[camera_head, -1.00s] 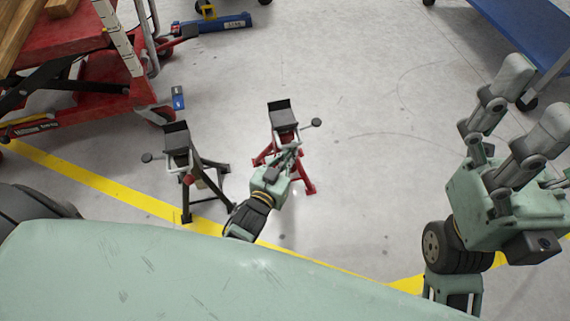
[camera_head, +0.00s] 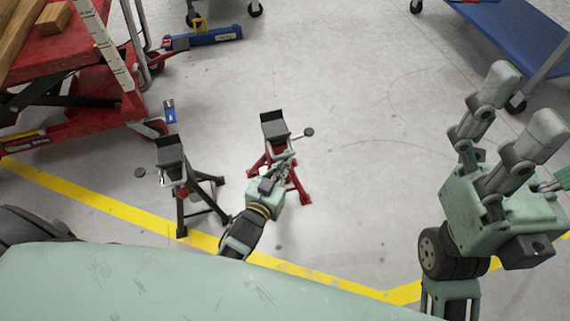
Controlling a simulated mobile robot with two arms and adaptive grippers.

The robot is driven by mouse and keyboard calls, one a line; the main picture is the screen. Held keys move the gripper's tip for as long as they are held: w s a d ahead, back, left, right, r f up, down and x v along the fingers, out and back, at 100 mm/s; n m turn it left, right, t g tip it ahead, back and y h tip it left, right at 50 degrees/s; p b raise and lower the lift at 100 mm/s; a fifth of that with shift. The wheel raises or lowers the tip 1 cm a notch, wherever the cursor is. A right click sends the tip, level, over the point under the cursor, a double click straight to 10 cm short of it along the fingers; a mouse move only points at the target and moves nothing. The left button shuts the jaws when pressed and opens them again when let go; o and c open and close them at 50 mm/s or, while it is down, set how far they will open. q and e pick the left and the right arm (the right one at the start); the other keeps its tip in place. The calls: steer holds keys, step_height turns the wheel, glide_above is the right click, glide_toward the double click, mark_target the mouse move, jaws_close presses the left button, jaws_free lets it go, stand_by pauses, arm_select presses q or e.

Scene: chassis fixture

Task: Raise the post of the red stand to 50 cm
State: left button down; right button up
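The red stand (camera_head: 304,196) has red legs on the floor and a black saddle (camera_head: 276,131) on top, with a lever ending in a dark knob (camera_head: 308,132) on its right. My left gripper (camera_head: 287,162) reaches in from below. Its fingers are at the stand just below the saddle, overlapping the post. The fingers look close together, but I cannot tell whether they grip the post or only lie against it. Much of the post is hidden behind the gripper. My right gripper (camera_head: 524,97) is at the right, empty, its fingers spread apart.
A dark stand (camera_head: 205,180) of similar shape stands just left of the red one. A red lift table (camera_head: 100,85) bearing wood is upper left, a blue jack (camera_head: 210,36) behind. A blue cart (camera_head: 510,35) is upper right. Grey floor between is clear.

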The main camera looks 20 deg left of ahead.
arm_select(q)
steer(key=shift+r, duration=0.25)
